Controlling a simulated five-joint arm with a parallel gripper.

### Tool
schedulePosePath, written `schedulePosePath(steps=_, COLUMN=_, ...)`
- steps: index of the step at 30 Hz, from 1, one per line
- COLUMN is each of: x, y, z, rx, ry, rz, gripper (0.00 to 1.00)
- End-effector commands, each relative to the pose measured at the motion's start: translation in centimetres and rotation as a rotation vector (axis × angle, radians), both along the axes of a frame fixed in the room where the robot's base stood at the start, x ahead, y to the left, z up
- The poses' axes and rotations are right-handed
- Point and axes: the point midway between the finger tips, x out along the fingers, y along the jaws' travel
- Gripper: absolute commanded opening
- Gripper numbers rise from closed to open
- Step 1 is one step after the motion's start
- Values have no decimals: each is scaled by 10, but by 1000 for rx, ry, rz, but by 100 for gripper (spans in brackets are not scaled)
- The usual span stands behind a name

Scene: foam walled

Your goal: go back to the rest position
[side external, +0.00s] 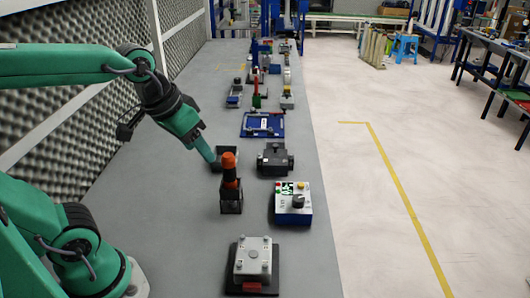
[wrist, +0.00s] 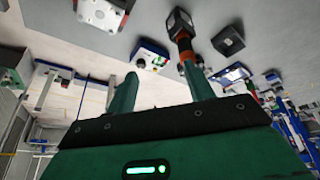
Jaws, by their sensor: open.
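My gripper (side external: 212,157) hangs over the grey bench with its fingers pointing down and to the right. In the wrist view its two green fingers stand well apart, with nothing held between the tips (wrist: 162,70). In the side view the fingertips are close to a small black square tray (side external: 225,154); I cannot tell whether they touch it. The tray also shows at the upper right of the wrist view (wrist: 228,39). An orange-topped tool (side external: 229,166) stands upright in a black holder (side external: 231,200) just in front of the tray.
Right of the tray are a black vise-like block (side external: 274,160) and a control box (side external: 292,203) with a knob. A metal block (side external: 253,260) on a dark base sits nearest. A blue tray (side external: 262,124) lies beyond. A foam wall (side external: 110,110) borders the bench's left side.

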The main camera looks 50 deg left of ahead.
Motion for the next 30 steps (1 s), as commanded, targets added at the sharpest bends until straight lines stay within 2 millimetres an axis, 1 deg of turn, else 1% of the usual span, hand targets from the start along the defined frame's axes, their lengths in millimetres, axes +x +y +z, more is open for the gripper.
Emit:
schedulePosePath(steps=1, x=-9, y=2, z=-1, rx=5, ry=-17, rz=-5, gripper=53)
schedulePosePath(steps=3, x=-18, y=4, z=-3, rx=14, ry=-36, rz=-16, gripper=53)
schedulePosePath(steps=6, x=-29, y=7, z=-6, rx=24, ry=-58, rz=-29, gripper=53)
schedulePosePath(steps=10, x=-38, y=8, z=-9, rx=33, ry=-75, rz=-40, gripper=53)
schedulePosePath(steps=15, x=-41, y=9, z=-11, rx=38, ry=-81, rz=-46, gripper=53)
schedulePosePath(steps=30, x=-41, y=9, z=-11, rx=37, ry=-80, rz=-45, gripper=53)
